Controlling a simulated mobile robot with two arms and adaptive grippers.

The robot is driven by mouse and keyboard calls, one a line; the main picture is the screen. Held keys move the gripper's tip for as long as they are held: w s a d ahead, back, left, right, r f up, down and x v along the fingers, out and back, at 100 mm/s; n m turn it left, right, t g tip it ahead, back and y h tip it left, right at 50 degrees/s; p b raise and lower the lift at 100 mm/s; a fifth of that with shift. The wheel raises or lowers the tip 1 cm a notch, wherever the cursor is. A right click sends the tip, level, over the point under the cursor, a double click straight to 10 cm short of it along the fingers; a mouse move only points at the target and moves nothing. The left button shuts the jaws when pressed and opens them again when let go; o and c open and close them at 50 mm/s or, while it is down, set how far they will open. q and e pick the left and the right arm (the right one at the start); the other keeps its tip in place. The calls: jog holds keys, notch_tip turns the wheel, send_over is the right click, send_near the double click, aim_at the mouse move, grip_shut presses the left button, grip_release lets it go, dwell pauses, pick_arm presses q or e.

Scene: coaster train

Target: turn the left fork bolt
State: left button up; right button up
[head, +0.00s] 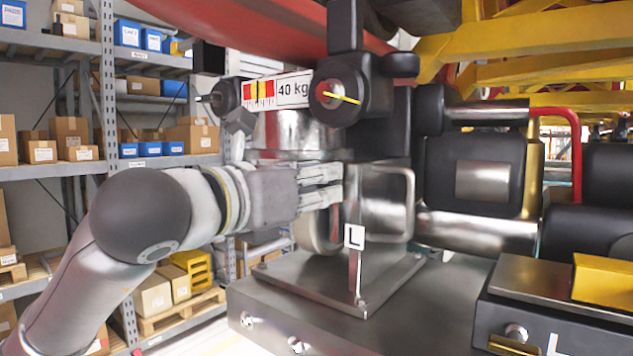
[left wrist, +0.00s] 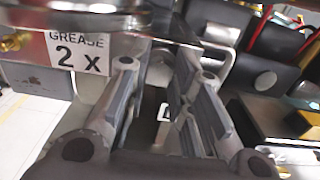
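A metal bracket (head: 378,205) stands on a steel base plate (head: 375,285), with a white tag marked L (head: 354,236) on its upright. The tag also shows between my fingers in the left wrist view (left wrist: 163,111). My left gripper (head: 335,185) is level beside the bracket's upper left, in front of a pale wheel (head: 318,232). In the left wrist view the fingers (left wrist: 158,85) stand apart, with a gap between them. I cannot make out the left fork bolt for certain; the fingers may hide it. My right gripper is not in view.
Above the gripper are a 40 kg scale (head: 277,91) and a black knob with a yellow pointer (head: 340,92). A GREASE 2 x label (left wrist: 80,53) is close to the left finger. Black and steel machinery (head: 483,175) crowds the right. Shelves (head: 150,65) stand behind at left.

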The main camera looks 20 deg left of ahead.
pick_arm(q)
grip_shut()
jog(key=shift+f+m+b, duration=0.15)
jog(key=shift+m+b, duration=0.75)
jog(key=shift+b, duration=0.35)
jog(key=m+b, duration=0.5)
jog(key=m, duration=0.2)
jog(key=shift+d, duration=0.1)
jog(key=m+b, duration=0.1)
jog(key=m, duration=0.2)
jog(key=shift+m+b, duration=0.3)
jog(key=m, duration=0.3)
jog(key=shift+m+b, duration=0.3)
jog(key=shift+b, duration=0.05)
jog(key=m, duration=0.4)
jog(key=shift+m, duration=0.3)
jog(key=m, duration=0.4)
jog(key=shift+f+m, duration=0.1)
jog(key=shift+m, duration=0.2)
jog(key=shift+f+m, duration=0.15)
jog(key=shift+m, duration=2.05)
